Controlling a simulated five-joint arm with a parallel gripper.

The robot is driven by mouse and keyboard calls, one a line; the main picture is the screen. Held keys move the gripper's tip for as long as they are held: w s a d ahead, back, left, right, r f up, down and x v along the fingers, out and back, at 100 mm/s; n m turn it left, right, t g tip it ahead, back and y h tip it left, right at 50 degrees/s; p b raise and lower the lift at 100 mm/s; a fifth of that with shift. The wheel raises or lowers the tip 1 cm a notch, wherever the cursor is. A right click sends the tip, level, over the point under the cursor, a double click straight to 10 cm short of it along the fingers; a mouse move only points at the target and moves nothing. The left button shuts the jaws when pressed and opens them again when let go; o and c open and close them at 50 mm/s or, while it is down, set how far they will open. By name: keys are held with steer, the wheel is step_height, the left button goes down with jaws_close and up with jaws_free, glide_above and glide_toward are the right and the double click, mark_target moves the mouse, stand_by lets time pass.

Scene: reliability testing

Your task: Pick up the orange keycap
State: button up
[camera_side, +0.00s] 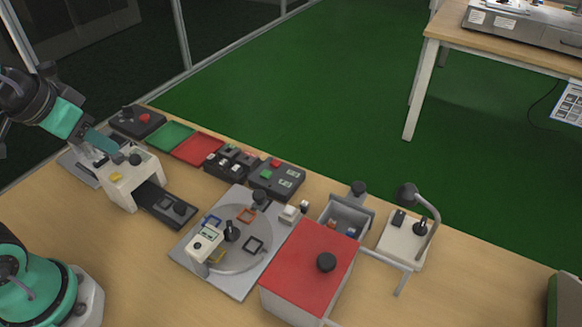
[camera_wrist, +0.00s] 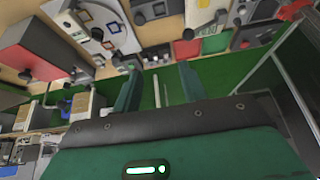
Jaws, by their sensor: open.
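Small reddish-orange pieces (camera_side: 331,224) also show inside a grey bin (camera_side: 347,236), too small to make out. My gripper (camera_wrist: 158,87) is open and empty in the wrist view, its two green fingers apart. In the side view my arm reaches over the far left of the table, by the white device, well away from the round plate.
A white device (camera_side: 131,178) with a dark slide stands at left. Green (camera_side: 168,137) and red (camera_side: 198,149) trays and dark boxes line the back edge. A red-topped box (camera_side: 312,262) and a lamp stand (camera_side: 403,240) stand at right. The front table is clear.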

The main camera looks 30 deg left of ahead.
stand_by(0.6)
steer(key=w+d+r+n+g, duration=0.1)
steer(key=w+d+r+n, duration=0.1)
steer(key=w+d+n, duration=0.45)
steer(key=n+g, duration=0.5)
steer(key=n, duration=0.6)
glide_above(332, 223)
step_height(332, 223, down, 17)
steer(key=shift+w+r, duration=0.1)
steer(key=shift+w, duration=0.05)
steer(key=shift+d+f+n, duration=0.15)
steer(key=shift+f+n, duration=0.1)
steer(key=shift+f, duration=0.05)
steer(key=shift+a+f, duration=0.2)
steer(key=shift+f, duration=3.65)
jaws_close()
